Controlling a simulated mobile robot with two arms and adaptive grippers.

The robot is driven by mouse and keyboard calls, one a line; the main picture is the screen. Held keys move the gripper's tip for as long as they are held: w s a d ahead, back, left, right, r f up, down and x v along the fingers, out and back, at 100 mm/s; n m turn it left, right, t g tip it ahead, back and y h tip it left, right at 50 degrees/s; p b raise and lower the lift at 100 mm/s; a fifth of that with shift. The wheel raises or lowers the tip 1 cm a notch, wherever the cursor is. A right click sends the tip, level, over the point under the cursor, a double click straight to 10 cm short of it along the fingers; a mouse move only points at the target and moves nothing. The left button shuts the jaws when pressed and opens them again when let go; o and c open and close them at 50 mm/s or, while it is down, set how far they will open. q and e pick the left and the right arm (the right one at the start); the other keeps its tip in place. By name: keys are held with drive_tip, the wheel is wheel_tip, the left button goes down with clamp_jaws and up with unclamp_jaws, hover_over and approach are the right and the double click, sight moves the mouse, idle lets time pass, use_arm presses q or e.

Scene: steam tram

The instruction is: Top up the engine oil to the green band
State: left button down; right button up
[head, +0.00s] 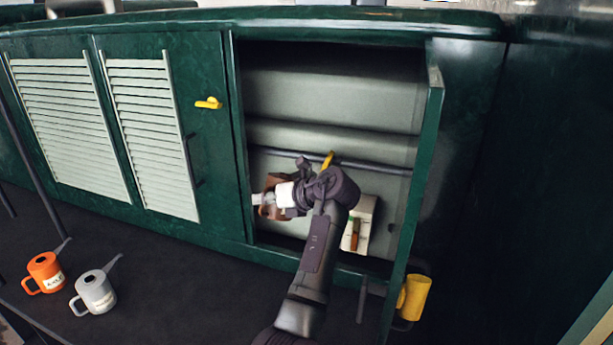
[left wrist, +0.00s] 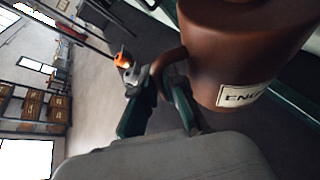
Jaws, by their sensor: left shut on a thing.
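A brown can (left wrist: 235,50) with a cream label starting "ENG" fills the upper right of the left wrist view. My left gripper (left wrist: 162,84) is shut on its curved handle. In the head view, the gripper (head: 272,198) is in front of the open compartment, and the brown can (head: 273,182) is partly hidden behind it. A cream gauge panel (head: 362,228) with green and orange-red marks stands low inside the compartment, partly covered by my arm. A yellow part (head: 328,160) shows just above my wrist. The can's spout is not clear. My right gripper is not in view.
An orange can (head: 45,272) and a grey can (head: 95,291) stand on the dark floor at lower left. A dark horizontal pipe (head: 385,168) crosses the compartment.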

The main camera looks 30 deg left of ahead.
sight(264, 190)
use_arm(q)
drive_tip(key=shift+w+r+m, duration=0.1)
drive_tip(key=shift+r+m, duration=0.3)
drive_tip(key=shift+r, duration=0.45)
drive_tip(key=shift+r+g, duration=0.15)
drive_tip(key=shift+g, duration=0.25)
drive_tip(key=shift+w+r+m, duration=0.1)
drive_tip(key=shift+r+m, duration=0.2)
drive_tip(key=shift+r, duration=0.45)
idle(0.6)
drive_tip(key=shift+w+r+m+g, duration=0.15)
drive_tip(key=shift+r+g, duration=0.05)
drive_tip(key=shift+r, duration=0.25)
drive_tip(key=shift+w+r+m+g, duration=0.1)
drive_tip(key=shift+r+m+g, duration=0.1)
drive_tip(key=shift+r, duration=0.2)
drive_tip(key=shift+r, duration=0.1)
idle(0.9)
drive_tip(key=shift+w+r+m, duration=0.25)
drive_tip(key=shift+w+r, duration=0.05)
drive_tip(key=shift+r, duration=0.4)
drive_tip(key=shift+g, duration=0.3)
